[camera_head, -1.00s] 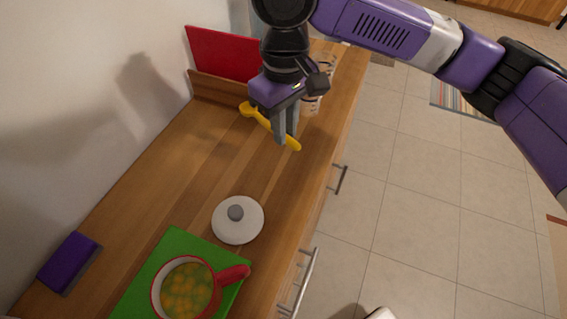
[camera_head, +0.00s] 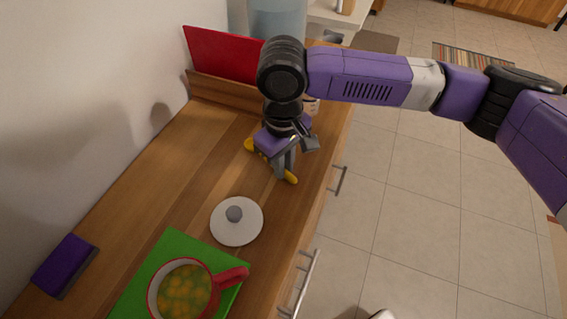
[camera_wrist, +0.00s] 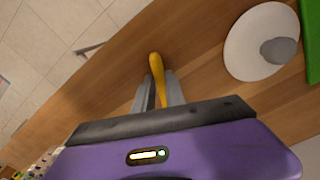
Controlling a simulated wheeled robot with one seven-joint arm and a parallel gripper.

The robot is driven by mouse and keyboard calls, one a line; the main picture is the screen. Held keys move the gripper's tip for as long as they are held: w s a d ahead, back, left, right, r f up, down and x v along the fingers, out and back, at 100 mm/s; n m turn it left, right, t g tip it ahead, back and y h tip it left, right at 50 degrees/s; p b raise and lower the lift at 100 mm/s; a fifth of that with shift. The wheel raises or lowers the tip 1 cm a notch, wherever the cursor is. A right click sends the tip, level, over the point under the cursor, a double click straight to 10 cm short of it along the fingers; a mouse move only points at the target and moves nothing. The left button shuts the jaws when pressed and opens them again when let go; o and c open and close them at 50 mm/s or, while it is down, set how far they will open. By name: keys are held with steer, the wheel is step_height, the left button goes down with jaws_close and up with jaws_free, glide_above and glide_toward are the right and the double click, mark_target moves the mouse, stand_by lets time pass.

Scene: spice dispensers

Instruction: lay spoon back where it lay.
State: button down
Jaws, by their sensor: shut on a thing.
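The yellow spoon (camera_head: 290,178) is between the fingers of my gripper (camera_head: 284,174), low over or at the wooden counter. Its other end shows to the left of my gripper in the head view. In the wrist view, one yellow end of the spoon (camera_wrist: 156,66) sticks out past the fingertips of my gripper (camera_wrist: 158,88). My gripper is shut on the spoon and points down. I cannot tell whether the spoon touches the counter. The middle of the spoon is hidden by my gripper.
A white lid with a grey knob (camera_head: 236,228) lies nearer on the counter (camera_head: 190,160). A red pot of soup (camera_head: 184,290) stands on a green board (camera_head: 170,250). A purple sponge (camera_head: 64,264) lies at left. A red board (camera_head: 222,56) stands behind.

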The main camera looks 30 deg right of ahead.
steer(key=shift+f, duration=0.1)
steer(key=c, duration=1.4)
jaws_free()
step_height(320, 180, up, 12)
steer(key=shift+r+p, duration=0.15)
steer(key=shift+p, duration=0.35)
